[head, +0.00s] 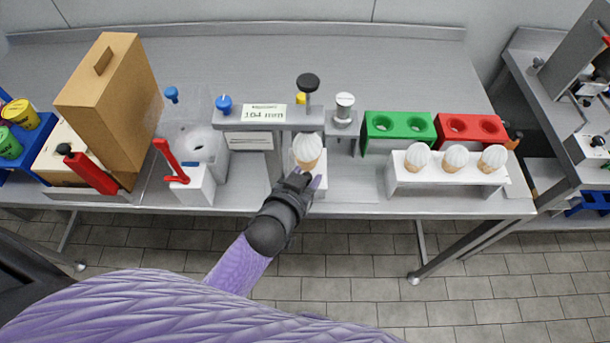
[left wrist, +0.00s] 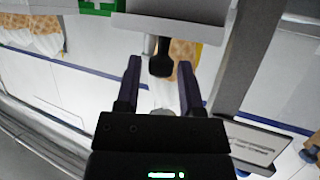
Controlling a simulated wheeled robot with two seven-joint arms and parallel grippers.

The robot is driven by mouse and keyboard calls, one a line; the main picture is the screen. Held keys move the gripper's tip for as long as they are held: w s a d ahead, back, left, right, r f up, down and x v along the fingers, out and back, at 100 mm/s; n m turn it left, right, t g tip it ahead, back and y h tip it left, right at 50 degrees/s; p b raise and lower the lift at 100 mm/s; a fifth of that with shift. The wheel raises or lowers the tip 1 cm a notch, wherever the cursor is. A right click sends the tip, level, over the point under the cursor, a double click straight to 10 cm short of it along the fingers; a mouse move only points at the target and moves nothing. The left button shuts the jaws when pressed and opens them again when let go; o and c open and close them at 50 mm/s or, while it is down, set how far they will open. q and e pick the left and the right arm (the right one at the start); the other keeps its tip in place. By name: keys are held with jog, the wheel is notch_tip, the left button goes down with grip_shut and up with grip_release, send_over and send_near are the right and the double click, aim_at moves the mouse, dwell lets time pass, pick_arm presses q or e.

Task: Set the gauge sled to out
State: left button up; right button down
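The gauge (head: 265,127) is a grey frame with a "104 mm" display, near the middle of the bench. A white sled (head: 322,170) sits at its front, with a white-topped waffle cone (head: 306,148) on it. My left gripper (head: 300,180) is at the front of the sled and hides part of it. In the left wrist view the fingers of my left gripper (left wrist: 160,66) stand apart, with a black handle (left wrist: 160,52) between their tips. I cannot tell whether they touch it. My right gripper is not in view.
A white rack (head: 400,184) with several cones stands right of the gauge. Green (head: 398,118) and red (head: 470,118) blocks with holes are behind it. A red-levered device (head: 198,188) and a brown box (head: 108,105) are to the left. The back of the bench is clear.

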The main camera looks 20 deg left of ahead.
pick_arm(q)
grip_shut()
dwell(1.1)
